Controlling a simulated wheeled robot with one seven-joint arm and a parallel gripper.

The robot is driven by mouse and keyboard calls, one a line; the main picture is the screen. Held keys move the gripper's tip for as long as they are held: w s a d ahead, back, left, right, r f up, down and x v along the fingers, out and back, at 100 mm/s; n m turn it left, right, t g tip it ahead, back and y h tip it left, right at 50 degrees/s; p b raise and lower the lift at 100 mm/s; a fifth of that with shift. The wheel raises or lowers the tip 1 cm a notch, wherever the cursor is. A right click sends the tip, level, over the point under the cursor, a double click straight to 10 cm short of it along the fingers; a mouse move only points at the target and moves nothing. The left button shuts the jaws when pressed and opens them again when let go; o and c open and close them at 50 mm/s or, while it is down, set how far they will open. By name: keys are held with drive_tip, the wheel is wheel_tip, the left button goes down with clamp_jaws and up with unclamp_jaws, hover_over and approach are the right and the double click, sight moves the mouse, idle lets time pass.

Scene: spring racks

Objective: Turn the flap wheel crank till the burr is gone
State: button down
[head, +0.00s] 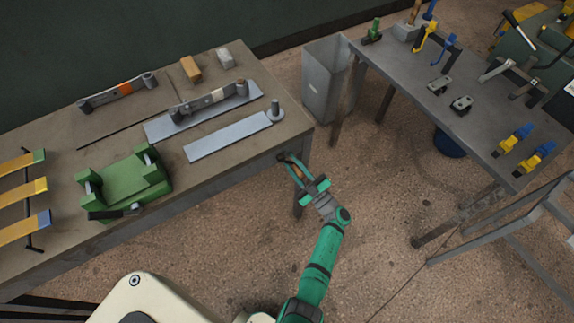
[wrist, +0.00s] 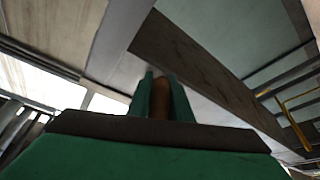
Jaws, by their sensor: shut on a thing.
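My gripper (head: 294,170) is by the front right corner of the workbench, its fingers pointing at the bench edge. It is shut on a brown rounded handle (wrist: 159,104), which shows between the two green fingers in the wrist view. The handle looks like the crank's grip; a small dark piece (head: 284,157) at the bench edge lies by the fingertips. A grey round disc with a short post (head: 275,114), perhaps the flap wheel, sits on the bench above, at the end of a flat grey strip (head: 228,136). I cannot make out a burr.
The workbench (head: 255,160) carries a green vice-like fixture (head: 125,184), leaf springs and small blocks. A grey bin (head: 325,80) stands beyond its right end. A second table (head: 440,60) with clamps is on the right. Bare floor lies between the tables.

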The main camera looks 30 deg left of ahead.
drive_tip(key=n, duration=0.2)
drive_tip(key=w+d+r+n+g, duration=0.1)
drive_tip(key=shift+r+n+g, duration=0.15)
drive_tip(key=shift+n+g, duration=0.15)
drive_tip(key=shift+n, duration=0.1)
drive_tip(key=shift+w+r+n+g+h, duration=0.1)
drive_tip(key=shift+r+n+g+h, duration=0.5)
drive_tip(key=shift+n, duration=1.05)
drive_tip(key=shift+w+r+n+g+h, duration=0.1)
drive_tip(key=shift+r+n+g+h, duration=0.45)
drive_tip(key=shift+n, duration=1.15)
drive_tip(key=shift+w+r+n+g+h, duration=0.1)
drive_tip(key=shift+r+n+g+h, duration=0.2)
drive_tip(key=shift+r+n, duration=0.95)
drive_tip(key=shift+f+n, duration=0.4)
drive_tip(key=shift+f, duration=0.05)
